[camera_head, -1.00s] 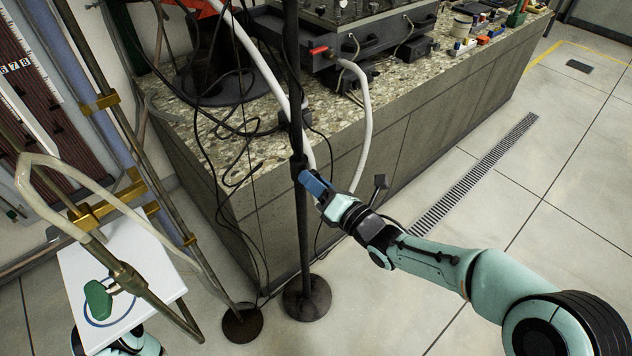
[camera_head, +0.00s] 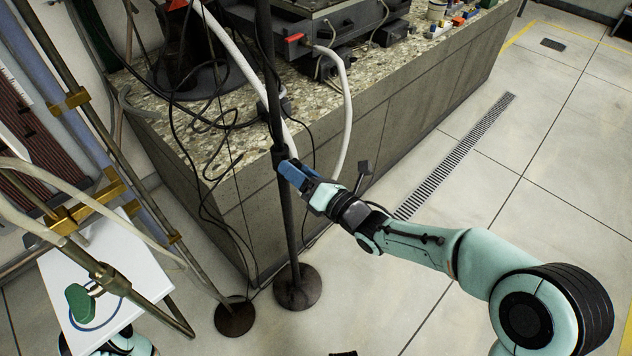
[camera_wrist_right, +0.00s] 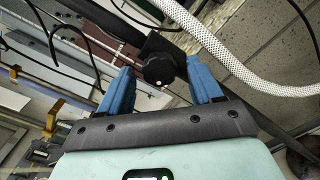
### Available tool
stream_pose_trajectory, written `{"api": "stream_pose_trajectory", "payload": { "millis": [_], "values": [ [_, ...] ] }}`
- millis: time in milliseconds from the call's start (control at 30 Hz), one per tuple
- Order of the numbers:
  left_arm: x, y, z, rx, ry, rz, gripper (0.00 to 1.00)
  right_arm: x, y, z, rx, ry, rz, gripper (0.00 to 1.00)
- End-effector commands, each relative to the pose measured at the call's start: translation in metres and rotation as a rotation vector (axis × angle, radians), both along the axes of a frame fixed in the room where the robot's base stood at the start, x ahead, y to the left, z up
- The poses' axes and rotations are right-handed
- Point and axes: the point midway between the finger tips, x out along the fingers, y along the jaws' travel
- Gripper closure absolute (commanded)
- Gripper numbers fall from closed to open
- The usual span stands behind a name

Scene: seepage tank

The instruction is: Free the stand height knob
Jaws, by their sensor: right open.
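The dark stand pole (camera_head: 287,210) rises upright from a round base (camera_head: 297,287) beside the counter. In the right wrist view a black round knob (camera_wrist_right: 159,69) sticks out from a dark clamp block (camera_wrist_right: 160,45) on the pole. My right gripper (camera_head: 292,170) is at the pole at the height of this clamp. In the right wrist view its two blue fingers (camera_wrist_right: 160,85) are open, one on each side of the knob, with gaps visible. In the head view the fingers hide the knob. My left gripper is not in view.
A white braided hose (camera_wrist_right: 235,75) runs close past the right finger. The stone-topped counter (camera_head: 380,100) stands behind the pole, with black cables (camera_head: 205,160) hanging down its side. A second round base (camera_head: 235,318) and a white board (camera_head: 125,262) are at the left. The floor at right is clear.

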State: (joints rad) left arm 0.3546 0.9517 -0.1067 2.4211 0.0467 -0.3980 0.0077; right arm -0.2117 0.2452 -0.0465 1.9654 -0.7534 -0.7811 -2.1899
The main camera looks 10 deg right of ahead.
Motion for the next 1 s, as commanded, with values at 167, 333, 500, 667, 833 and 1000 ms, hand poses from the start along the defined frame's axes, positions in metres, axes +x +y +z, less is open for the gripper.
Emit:
{"api": "stream_pose_trajectory", "payload": {
  "millis": [167, 333, 500, 667, 833, 1000],
  "values": [
    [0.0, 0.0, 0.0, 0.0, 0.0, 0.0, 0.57, -0.025, -0.02, 0.001, -0.001, -0.001, -0.004, 0.35],
    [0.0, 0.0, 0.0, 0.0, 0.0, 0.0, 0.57, -0.057, -0.044, 0.001, 0.0, 0.0, -0.006, 0.35],
    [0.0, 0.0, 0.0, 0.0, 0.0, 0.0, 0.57, -0.084, -0.062, 0.001, 0.0, -0.002, -0.004, 0.35],
    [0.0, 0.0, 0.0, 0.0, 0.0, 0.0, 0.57, -0.099, -0.072, 0.001, 0.001, -0.001, -0.003, 0.35],
    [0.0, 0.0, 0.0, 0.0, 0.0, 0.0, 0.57, -0.103, -0.075, 0.001, 0.002, -0.002, 0.0, 0.35],
    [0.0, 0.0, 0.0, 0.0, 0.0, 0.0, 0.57, -0.103, -0.075, 0.001, 0.001, -0.002, -0.001, 0.35]
  ]
}}
